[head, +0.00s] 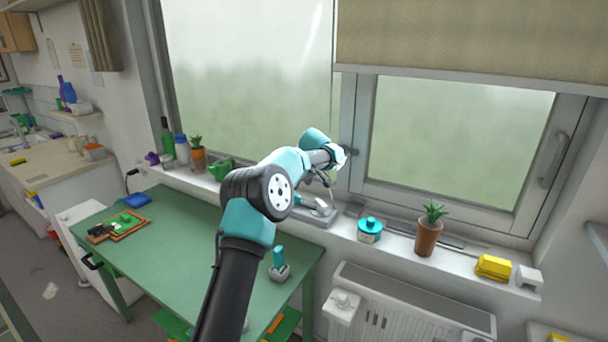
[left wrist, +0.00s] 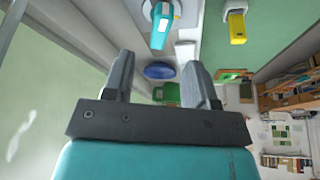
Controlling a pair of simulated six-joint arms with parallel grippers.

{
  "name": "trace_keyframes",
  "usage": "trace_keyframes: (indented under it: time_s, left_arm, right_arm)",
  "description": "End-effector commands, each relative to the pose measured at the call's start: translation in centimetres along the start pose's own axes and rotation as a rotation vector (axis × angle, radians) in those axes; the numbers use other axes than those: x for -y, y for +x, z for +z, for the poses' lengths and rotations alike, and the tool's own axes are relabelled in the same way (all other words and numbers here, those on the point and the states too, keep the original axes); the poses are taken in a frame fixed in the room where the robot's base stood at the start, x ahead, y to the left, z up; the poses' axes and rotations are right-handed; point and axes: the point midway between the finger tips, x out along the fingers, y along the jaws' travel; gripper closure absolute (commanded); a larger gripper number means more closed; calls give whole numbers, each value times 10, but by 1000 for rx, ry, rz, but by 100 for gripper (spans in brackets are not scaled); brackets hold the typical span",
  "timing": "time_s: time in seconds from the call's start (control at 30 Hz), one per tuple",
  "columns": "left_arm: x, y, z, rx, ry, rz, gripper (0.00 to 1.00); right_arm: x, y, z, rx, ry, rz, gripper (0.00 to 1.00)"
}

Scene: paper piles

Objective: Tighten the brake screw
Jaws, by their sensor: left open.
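My left gripper (head: 325,180) is above the windowsill, at the end of the arm reaching across the green table. In the left wrist view its two fingers (left wrist: 160,72) are spread apart with nothing between them. A low grey device (head: 318,214) sits on the sill just below the gripper, partly hidden by my arm. In the left wrist view a teal part with a pale top (left wrist: 161,28) stands beyond the fingertips, apart from them. I cannot make out which part is the brake screw. My right gripper is not in view.
The green table (head: 165,222) holds a tray (head: 128,232) at left and a small grey stand with a teal handle (head: 279,268) near its right edge. A teal pot (head: 369,231), a potted plant (head: 428,238) and a yellow object (head: 493,267) stand along the sill. The window is close behind.

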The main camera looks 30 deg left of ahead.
Motion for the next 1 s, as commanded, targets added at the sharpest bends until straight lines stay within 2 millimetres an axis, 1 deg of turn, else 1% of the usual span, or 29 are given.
trace_keyframes:
  time_s: [0.03, 0.3, 0.4, 0.5, 0.63, 0.9, 1.0]
  left_arm:
    - [0, 9, 0, 1, 0, -2, 48]
    - [0, 50, 0, 1, -1, -1, 48]
    - [0, 63, 0, 0, -1, -1, 48]
    - [0, 71, 0, 0, -1, 0, 48]
    - [0, 77, 0, 0, -1, 0, 48]
    - [0, 78, 0, 0, -1, 1, 48]
    - [0, 78, 0, 0, -1, 1, 57]
  right_arm:
    - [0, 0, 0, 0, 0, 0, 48]
    - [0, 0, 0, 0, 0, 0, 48]
    - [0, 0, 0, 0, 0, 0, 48]
    - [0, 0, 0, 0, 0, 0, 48]
    - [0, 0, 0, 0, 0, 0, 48]
    - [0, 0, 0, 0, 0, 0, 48]
    - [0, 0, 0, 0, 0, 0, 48]
